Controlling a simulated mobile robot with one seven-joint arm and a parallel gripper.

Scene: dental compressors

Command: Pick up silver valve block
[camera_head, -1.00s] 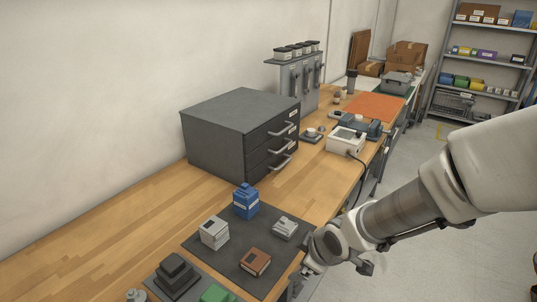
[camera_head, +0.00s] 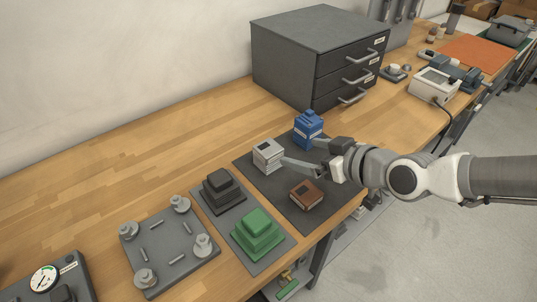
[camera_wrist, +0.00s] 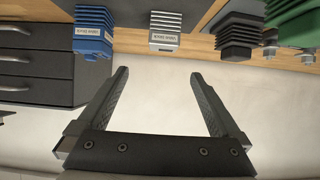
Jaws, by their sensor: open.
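The silver valve block (camera_head: 268,155) is a ribbed, light-grey block standing on the dark mat (camera_head: 295,213), left of the blue valve block (camera_head: 308,126). In the wrist view the silver valve block (camera_wrist: 164,30) is at the top centre, its label facing the camera, beyond the fingertips. My gripper (camera_head: 298,150) is open and empty, above the mat and right of the silver block, fingers pointing toward it. In the wrist view my gripper (camera_wrist: 160,73) shows its two fingers wide apart with a gap to the block.
A brown block (camera_head: 306,194) sits at the mat's front. Black (camera_head: 222,190) and green (camera_head: 257,233) stepped blocks stand to the left. A grey drawer cabinet (camera_head: 285,60) is behind. A plate with posts (camera_head: 165,250) lies further left. The wood behind the mats is clear.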

